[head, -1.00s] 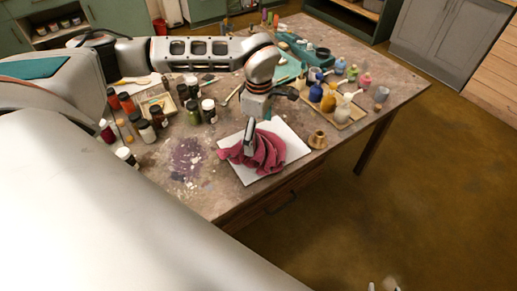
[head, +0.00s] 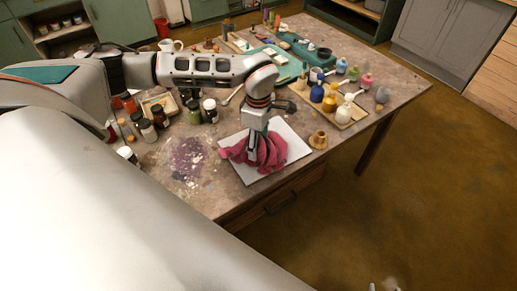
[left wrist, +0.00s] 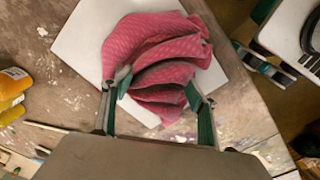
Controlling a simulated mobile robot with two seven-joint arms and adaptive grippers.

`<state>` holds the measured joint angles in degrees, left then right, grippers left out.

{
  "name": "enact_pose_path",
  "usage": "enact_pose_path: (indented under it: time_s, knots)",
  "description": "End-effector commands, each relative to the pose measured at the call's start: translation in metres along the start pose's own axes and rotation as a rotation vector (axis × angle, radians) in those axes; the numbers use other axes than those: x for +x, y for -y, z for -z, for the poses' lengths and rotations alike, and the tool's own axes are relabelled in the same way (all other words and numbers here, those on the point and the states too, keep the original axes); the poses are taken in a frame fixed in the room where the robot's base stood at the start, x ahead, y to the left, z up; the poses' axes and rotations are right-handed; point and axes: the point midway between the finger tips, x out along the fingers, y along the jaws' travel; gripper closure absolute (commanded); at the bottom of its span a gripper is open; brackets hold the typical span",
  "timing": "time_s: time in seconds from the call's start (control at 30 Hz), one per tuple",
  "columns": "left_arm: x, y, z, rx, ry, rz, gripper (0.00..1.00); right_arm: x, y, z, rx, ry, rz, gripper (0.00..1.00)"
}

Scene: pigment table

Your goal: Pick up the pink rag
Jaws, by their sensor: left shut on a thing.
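The pink rag (head: 270,152) lies crumpled in folds on a white board (head: 293,143) near the table's front edge. In the left wrist view the rag (left wrist: 160,45) fills the space in front of and between my fingers. My left gripper (head: 252,158) points down onto the rag from above. Its fingertips (left wrist: 158,88) are shut on a bunched fold, with rag showing on both sides. The rag still rests on the board. Small pale tips at the bottom edge of the head view may belong to my right gripper; its jaws cannot be made out.
A brass-coloured pot (head: 318,140) stands just right of the board. Dark jars (head: 194,112) stand at the left, and a tray (head: 345,117) of coloured bottles lies at the back right. A paint-stained bare patch (head: 187,160) is left of the rag.

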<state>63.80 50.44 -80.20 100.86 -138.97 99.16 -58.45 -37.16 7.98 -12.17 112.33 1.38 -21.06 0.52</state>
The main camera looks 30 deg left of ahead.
Motion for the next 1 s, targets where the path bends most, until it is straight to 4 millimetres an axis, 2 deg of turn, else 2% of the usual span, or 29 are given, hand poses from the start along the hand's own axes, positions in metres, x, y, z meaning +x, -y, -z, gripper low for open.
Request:
enact_pose_path:
  time_s: [0.27,0.47,0.57,0.8,1.0]
  knots:
    - [-0.004,-0.001,0.000,0.000,0.000,-0.001,0.63,0.000,0.000,0.000,0.000,0.000,0.000,0.60]
    - [-0.025,-0.001,0.000,0.001,0.001,-0.004,0.63,-0.001,0.000,0.001,0.000,0.000,0.000,0.60]
    - [-0.044,-0.002,0.000,0.000,0.002,-0.006,0.63,-0.001,0.000,0.002,0.000,0.000,0.000,0.60]
    - [-0.111,-0.002,0.000,0.000,0.002,-0.007,0.63,-0.002,-0.001,0.004,-0.001,-0.002,0.000,0.60]
    - [-0.160,-0.001,0.000,0.000,0.001,-0.005,0.63,-0.003,-0.001,0.006,-0.001,-0.004,-0.001,0.60]
